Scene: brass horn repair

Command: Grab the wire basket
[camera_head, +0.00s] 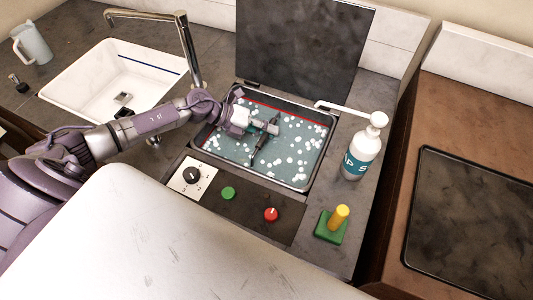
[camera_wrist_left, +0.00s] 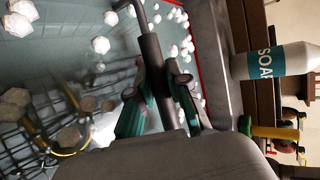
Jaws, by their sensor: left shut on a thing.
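My left gripper (camera_head: 264,127) is over the water-filled tank and shut on the dark handle of the wire basket (camera_head: 262,148). In the left wrist view the fingers (camera_wrist_left: 163,90) close around this dark grip, which has a bent metal rod at its end. The basket's wire mesh (camera_wrist_left: 36,128) shows blurred under the water, with some brass-coloured parts by it. Most of the basket is hidden by water, foam and my gripper. My right gripper is not in view.
The tank (camera_head: 301,186) has a raised dark lid (camera_head: 303,48) behind it. A control panel with a dial (camera_head: 191,175), a green button (camera_head: 228,193) and a red knob (camera_head: 271,214) lies in front. A soap bottle (camera_head: 362,150) and a yellow-handled green block (camera_head: 333,225) stand right. A sink (camera_head: 85,75) is left.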

